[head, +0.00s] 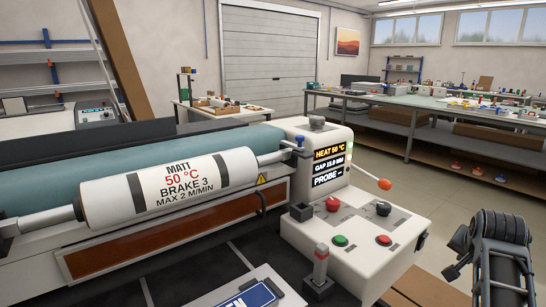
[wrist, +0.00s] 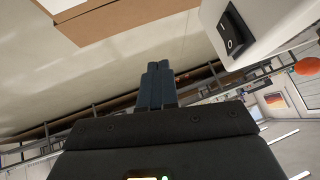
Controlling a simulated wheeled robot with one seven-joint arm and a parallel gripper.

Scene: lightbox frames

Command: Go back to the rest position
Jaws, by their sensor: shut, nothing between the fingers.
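My gripper (wrist: 158,72) shows in the wrist view with its two dark fingers together and nothing between them. It is in open air, apart from the white machine housing (wrist: 266,14) with a black rocker switch (wrist: 234,32) at the upper right. In the head view, part of my dark arm (head: 496,250) stands at the lower right, to the right of the machine's control box (head: 292,225). I cannot make out the fingers there.
The laminator's white roll (head: 172,187) fills the left of the head view. An orange-knobbed lever (head: 385,184) sticks out from the control box towards the right. A long workbench (head: 350,117) stands behind. Bare floor (head: 455,180) lies between the bench and my arm.

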